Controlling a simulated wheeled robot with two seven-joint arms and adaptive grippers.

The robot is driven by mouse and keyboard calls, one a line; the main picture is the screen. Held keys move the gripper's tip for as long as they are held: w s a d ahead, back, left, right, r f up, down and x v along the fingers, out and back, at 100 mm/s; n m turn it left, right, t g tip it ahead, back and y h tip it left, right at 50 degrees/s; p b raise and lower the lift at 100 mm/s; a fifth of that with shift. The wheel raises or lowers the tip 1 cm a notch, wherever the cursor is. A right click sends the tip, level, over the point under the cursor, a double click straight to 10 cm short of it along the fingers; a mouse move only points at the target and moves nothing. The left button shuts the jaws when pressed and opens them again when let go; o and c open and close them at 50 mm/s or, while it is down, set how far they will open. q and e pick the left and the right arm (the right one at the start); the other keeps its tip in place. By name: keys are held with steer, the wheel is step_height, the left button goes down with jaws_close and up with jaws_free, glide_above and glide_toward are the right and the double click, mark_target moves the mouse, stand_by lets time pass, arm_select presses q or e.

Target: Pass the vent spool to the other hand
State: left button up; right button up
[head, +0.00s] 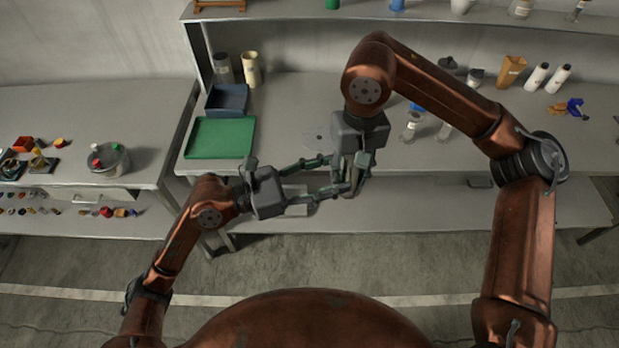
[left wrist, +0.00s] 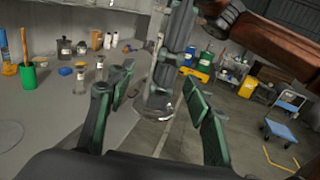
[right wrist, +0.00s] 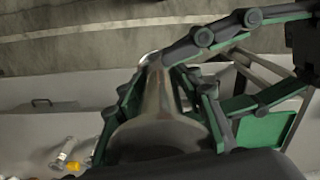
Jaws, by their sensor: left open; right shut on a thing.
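The vent spool (right wrist: 158,112) is a shiny grey metal piece with a flared end. In the right wrist view it lies between the fingers of my right gripper (right wrist: 158,75), which is shut on it. In the left wrist view the spool (left wrist: 157,102) shows between the spread fingers of my left gripper (left wrist: 160,88), below the right gripper's fingers. In the head view my left gripper (head: 338,174) reaches from the left to my right gripper (head: 352,184), which points down. The fingers overlap there and mostly hide the spool. I cannot tell whether the left fingers touch it.
The grippers meet near the front edge of the grey bench (head: 290,95). A green tray (head: 220,138) and a dark blue bin (head: 228,99) stand at the left. Bottles (head: 537,77) and an orange container (head: 511,70) stand at the back right. A side table (head: 130,105) holds small parts.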

mark_target(351, 170)
arm_select(q)
steer(key=shift+x, duration=2.2)
steer(key=shift+c, duration=0.7)
